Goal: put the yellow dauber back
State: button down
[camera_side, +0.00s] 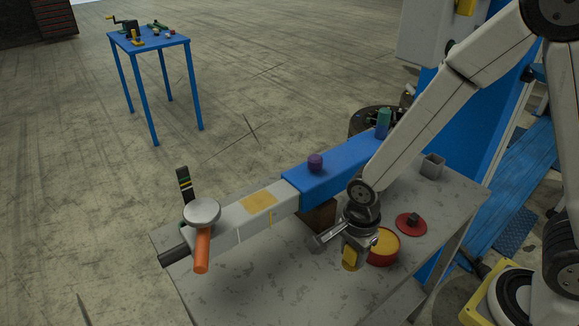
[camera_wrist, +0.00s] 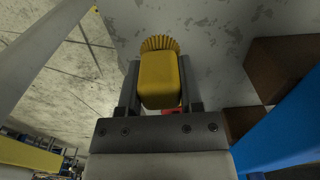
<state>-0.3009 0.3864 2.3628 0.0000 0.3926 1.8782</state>
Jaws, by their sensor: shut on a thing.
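My gripper (camera_side: 350,250) is shut on the yellow dauber (camera_side: 349,258), which hangs below it over the grey table, left of the red tin. In the wrist view the dauber (camera_wrist: 160,80) is a yellow block between both fingers, with a ribbed yellow end (camera_wrist: 160,43) beyond them. The red tin (camera_side: 384,246) stands open with yellow stuff inside. Its apparent red lid (camera_side: 410,223), with a dark knob, lies to the right on the table. A small square grey holder (camera_side: 432,166) stands at the table's back right; I cannot see into its bottom.
A beam, blue (camera_side: 335,160) then pale grey (camera_side: 235,217) with a yellow patch (camera_side: 260,201), runs along the table's left side. The front tabletop is clear.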

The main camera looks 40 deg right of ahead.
jog(key=shift+f, duration=1.35)
jog(key=shift+f, duration=0.1)
jog(key=shift+f, duration=1.8)
jog(key=shift+f, duration=0.15)
jog(key=shift+c, duration=1.2)
grip_release()
jog(key=shift+s+r, duration=0.1)
jog(key=shift+r, duration=3.75)
jog(key=shift+d, duration=0.15)
